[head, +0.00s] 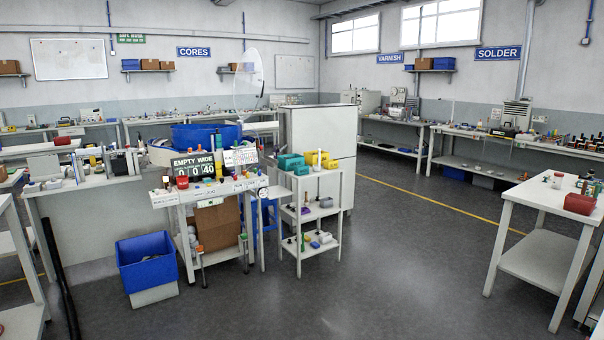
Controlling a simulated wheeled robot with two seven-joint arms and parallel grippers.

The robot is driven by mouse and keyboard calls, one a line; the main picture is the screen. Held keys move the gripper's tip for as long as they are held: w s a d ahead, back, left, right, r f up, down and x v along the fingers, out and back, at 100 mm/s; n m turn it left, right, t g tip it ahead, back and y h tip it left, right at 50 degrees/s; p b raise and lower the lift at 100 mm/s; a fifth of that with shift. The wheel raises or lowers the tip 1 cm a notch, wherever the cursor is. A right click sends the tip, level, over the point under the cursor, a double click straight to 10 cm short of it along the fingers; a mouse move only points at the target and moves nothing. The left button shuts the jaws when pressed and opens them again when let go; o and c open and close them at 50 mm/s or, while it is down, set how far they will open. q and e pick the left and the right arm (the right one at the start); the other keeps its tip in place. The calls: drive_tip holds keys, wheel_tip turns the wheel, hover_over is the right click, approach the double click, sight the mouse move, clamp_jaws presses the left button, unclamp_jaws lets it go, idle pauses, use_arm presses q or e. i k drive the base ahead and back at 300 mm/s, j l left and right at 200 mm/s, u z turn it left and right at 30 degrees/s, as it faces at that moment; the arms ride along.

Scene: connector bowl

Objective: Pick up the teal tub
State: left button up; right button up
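Teal tubs (290,161) sit on the top shelf of a small white rack (316,182) near the middle of the view. They look like two pieces close together, one behind the other, but they are too small to tell apart surely. Yellow tubs (318,158) stand just to their right on the same shelf. Neither of my grippers is in view.
A tall grey cabinet (319,133) is behind the rack. A white table (545,208) stands right. Floor between is clear.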

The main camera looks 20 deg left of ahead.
sight(303, 169)
drive_tip(key=i+j, duration=0.2)
drive_tip(key=j, duration=0.15)
drive_tip(key=i+j, duration=0.2)
drive_tip(key=j, duration=0.15)
drive_tip(key=i+j, duration=0.2)
drive_tip(key=i, duration=0.2)
drive_tip(key=i+j, duration=0.15)
drive_tip(key=i, duration=0.3)
drive_tip(key=i+j+z, duration=0.1)
drive_tip(key=i, duration=0.3)
drive_tip(key=i+j, duration=0.3)
drive_tip(key=i, duration=0.15)
drive_tip(key=i+l, duration=0.15)
drive_tip(key=i, duration=0.85)
drive_tip(key=i+l, duration=0.2)
drive_tip(key=i, duration=0.8)
drive_tip(key=z, duration=0.05)
